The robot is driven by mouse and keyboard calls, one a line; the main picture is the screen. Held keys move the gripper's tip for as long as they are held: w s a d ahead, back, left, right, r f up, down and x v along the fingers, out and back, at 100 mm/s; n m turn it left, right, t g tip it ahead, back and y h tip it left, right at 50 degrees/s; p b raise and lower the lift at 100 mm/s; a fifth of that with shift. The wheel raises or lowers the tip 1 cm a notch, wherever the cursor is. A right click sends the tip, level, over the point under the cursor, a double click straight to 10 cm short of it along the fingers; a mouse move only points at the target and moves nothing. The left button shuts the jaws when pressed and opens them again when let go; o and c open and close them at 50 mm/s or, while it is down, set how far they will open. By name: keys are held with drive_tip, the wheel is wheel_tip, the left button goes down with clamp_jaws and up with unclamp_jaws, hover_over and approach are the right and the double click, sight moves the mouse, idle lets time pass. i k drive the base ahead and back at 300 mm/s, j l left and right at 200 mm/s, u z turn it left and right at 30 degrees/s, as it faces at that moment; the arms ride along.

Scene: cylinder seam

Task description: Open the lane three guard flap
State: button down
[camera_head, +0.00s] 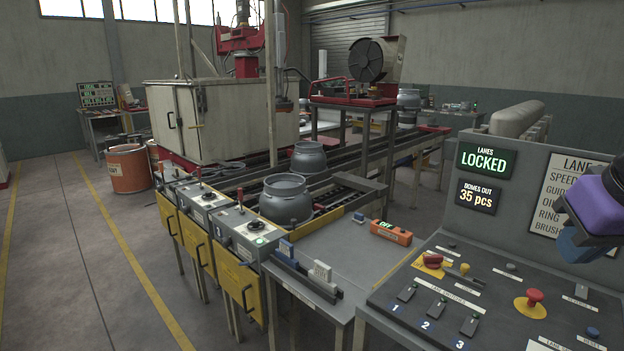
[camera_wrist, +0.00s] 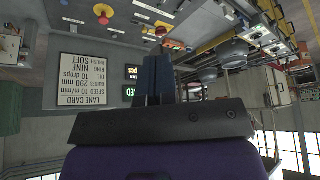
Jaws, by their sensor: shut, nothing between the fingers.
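The lane three guard flap (camera_head: 238,284) is a yellow panel with a dark bar handle. It hangs upright below the grey lane box (camera_head: 247,233) marked 3, the nearest of the row in the head view, and looks closed. Two similar yellow flaps (camera_head: 201,252) (camera_head: 168,217) are beside it, farther left. My gripper (camera_head: 572,246) is at the right edge of the head view, above the control panel and far from the flap. In the wrist view, its blue fingers (camera_wrist: 153,68) are together and empty.
The control panel (camera_head: 440,270) has numbered switches and red buttons. A sign (camera_head: 485,161) reads "LANES LOCKED". A grey table (camera_head: 345,255) with an orange box (camera_head: 391,232) stands between panel and lanes. Grey cylinders (camera_head: 286,200) (camera_head: 308,158) sit on the conveyor. Floor left of the flaps is clear.

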sight(243, 283)
drive_tip(key=u, duration=0.5)
drive_tip(key=i+j+u, duration=0.55)
drive_tip(key=i+u, duration=0.2)
drive_tip(key=i+j, duration=0.1)
drive_tip(key=i, duration=0.3)
drive_tip(key=i+j+u, duration=0.1)
drive_tip(key=i, duration=0.3)
